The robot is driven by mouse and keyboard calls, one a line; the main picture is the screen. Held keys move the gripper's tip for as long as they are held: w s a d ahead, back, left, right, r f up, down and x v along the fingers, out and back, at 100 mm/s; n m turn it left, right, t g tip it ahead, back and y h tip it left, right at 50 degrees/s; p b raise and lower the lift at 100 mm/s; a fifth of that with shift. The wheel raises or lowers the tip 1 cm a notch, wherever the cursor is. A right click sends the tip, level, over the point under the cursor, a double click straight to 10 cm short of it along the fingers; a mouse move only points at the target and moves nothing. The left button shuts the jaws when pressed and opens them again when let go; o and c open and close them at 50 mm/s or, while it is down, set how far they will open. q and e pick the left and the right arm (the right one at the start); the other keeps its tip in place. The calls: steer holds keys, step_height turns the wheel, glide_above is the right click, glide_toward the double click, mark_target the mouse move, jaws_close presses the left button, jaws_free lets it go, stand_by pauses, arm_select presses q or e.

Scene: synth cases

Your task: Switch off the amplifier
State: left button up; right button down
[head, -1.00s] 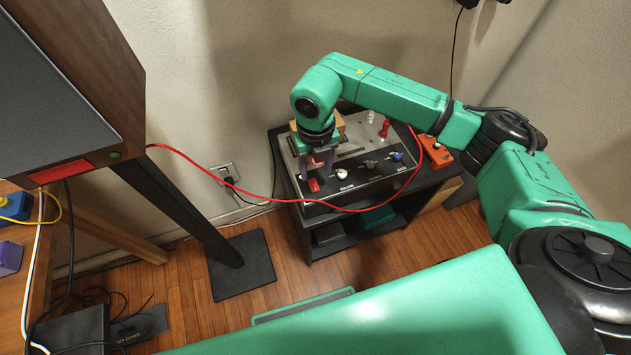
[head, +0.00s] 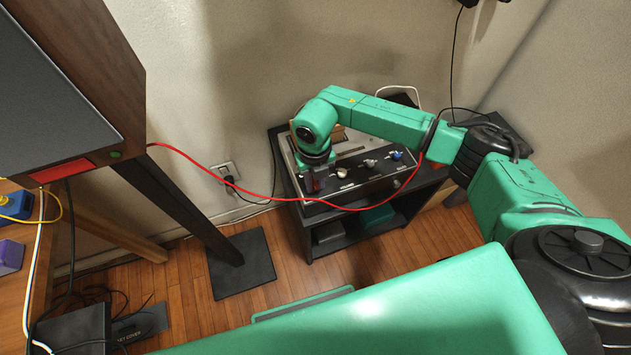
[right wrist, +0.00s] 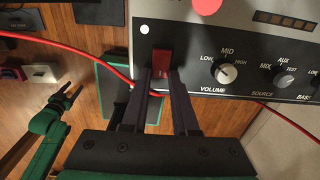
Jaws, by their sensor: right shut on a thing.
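The amplifier (head: 345,185) is a grey and black unit on a dark stand, its knobbed panel facing me. It also fills the top right of the right wrist view (right wrist: 215,45). Its red switch (right wrist: 161,64) sits at the panel's left end, beside the volume knob (right wrist: 224,72). My right gripper (head: 316,184) is at that end in the head view. In the right wrist view, its fingertips (right wrist: 162,74) are shut on the red switch and hide its lower part. My left gripper (right wrist: 68,97) shows open and empty at the left there, apart from the amplifier.
A red cable (head: 270,196) droops across in front of the amplifier and passes close behind my right fingers in the wrist view. A wall socket with a plug (head: 227,177) is left of the stand. A dark post with a foot plate (head: 240,268) stands on the floor.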

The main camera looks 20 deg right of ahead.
steer(key=shift+w+f+g+b, duration=0.15)
steer(key=shift+w+g+b, duration=0.15)
steer(key=shift+g+b, duration=0.45)
steer(key=shift+r+g+b, duration=0.2)
steer(key=shift+g+b, duration=0.1)
steer(key=shift+g, duration=0.25)
steer(key=shift+r, duration=0.1)
steer(key=c, duration=0.7)
jaws_free()
steer(key=b+v, duration=0.1)
steer(key=v, duration=1.3)
steer(key=shift+w+a+r, duration=0.15)
steer(key=shift+w+r, duration=0.1)
